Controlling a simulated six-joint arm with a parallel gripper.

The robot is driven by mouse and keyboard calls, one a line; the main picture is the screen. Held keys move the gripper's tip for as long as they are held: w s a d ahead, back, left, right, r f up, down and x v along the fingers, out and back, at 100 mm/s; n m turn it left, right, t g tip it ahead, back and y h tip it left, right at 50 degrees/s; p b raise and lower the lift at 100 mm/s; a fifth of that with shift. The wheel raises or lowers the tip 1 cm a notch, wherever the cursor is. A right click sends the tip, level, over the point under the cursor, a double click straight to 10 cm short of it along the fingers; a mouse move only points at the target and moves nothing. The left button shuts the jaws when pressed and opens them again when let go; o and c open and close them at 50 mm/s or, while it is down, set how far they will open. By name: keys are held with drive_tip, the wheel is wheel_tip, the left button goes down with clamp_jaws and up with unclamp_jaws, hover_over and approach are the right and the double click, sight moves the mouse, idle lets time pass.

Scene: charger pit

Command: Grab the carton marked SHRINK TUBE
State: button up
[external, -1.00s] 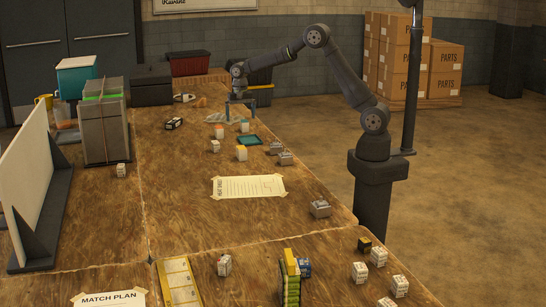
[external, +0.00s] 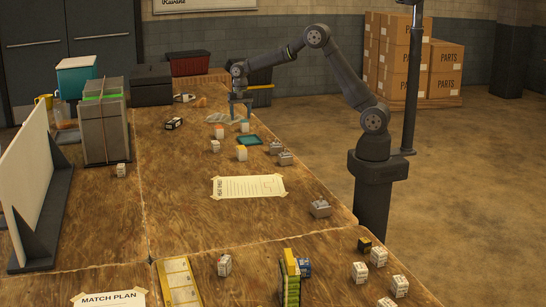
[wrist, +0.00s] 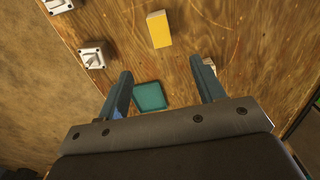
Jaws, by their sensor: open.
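Several small cartons stand on the table, and I cannot read SHRINK TUBE on any of them. One with a yellow-orange top (external: 241,153) stands below the teal tray in the external view; a yellow-topped block (wrist: 159,29) shows ahead of my fingers in the wrist view. Other cartons (external: 244,127) (external: 219,131) stand close to my gripper, and a plain white one (external: 215,147) is further left. My gripper (external: 241,110) points down over the far part of the table, open and empty. In the wrist view its blue fingers (wrist: 163,84) are apart, and the right one partly hides a small pale object.
A teal tray (external: 249,140) lies below the gripper. Grey metal boxes (external: 285,158) stand near the right edge. More white cartons (external: 378,256) and a yellow-green stack (external: 290,280) are at the front. The table's middle is mostly clear around a paper sheet.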

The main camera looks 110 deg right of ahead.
sight(242, 148)
drive_tip(key=a+f+h, duration=0.4)
drive_tip(key=a, duration=0.2)
drive_tip(key=x, duration=0.7)
drive_tip(key=s+x, duration=0.1)
drive_tip(key=x, duration=0.2)
drive_tip(key=shift+d+f, duration=0.25)
drive_tip(key=shift+d, duration=0.05)
drive_tip(key=shift+w+d+x, duration=0.1)
drive_tip(key=shift+w+x, duration=0.05)
drive_tip(key=shift+x, duration=0.9)
drive_tip(key=shift+w+d+x, duration=0.15)
drive_tip(key=shift+x, duration=0.9)
drive_tip(key=shift+w+d+x, duration=0.1)
drive_tip(key=shift+w+x, duration=0.05)
drive_tip(key=shift+x, duration=0.9)
drive_tip(key=shift+r, duration=0.15)
drive_tip(key=c, duration=1.1)
